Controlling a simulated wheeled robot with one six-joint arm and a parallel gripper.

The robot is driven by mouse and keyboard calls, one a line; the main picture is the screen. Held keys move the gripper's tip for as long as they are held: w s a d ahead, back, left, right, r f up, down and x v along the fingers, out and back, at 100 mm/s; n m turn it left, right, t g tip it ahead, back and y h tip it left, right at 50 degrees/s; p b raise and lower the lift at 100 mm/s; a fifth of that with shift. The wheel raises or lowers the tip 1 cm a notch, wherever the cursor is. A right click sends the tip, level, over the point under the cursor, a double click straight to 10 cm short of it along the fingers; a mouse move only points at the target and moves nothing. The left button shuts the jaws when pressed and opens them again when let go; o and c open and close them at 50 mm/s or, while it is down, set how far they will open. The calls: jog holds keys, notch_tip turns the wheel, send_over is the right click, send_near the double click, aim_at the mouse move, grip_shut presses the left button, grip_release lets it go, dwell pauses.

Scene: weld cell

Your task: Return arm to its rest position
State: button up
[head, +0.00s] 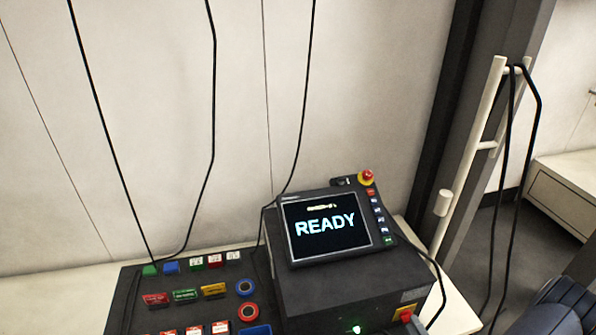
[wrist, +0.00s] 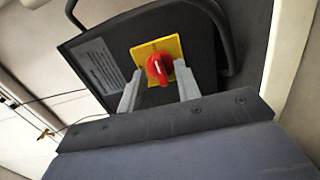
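My gripper (wrist: 158,70) shows in the wrist view with its two grey fingers spread apart. A red rotary knob (wrist: 158,68) on a yellow plate (wrist: 145,50) lies in line with the gap between the fingertips. I see clear space on both sides of the knob and cannot tell how far in front of the fingertips it is. In the head view, a dark rounded part at the lower right corner is probably my arm; the gripper itself is out of that view.
A dark control box with a screen (head: 326,224) reading READY stands on a pale bench (head: 60,302). A button panel (head: 190,275) lies left. Black cables (head: 515,150) hang from a white rack (head: 470,160) at right.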

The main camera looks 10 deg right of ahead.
jog(key=shift+w, duration=0.35)
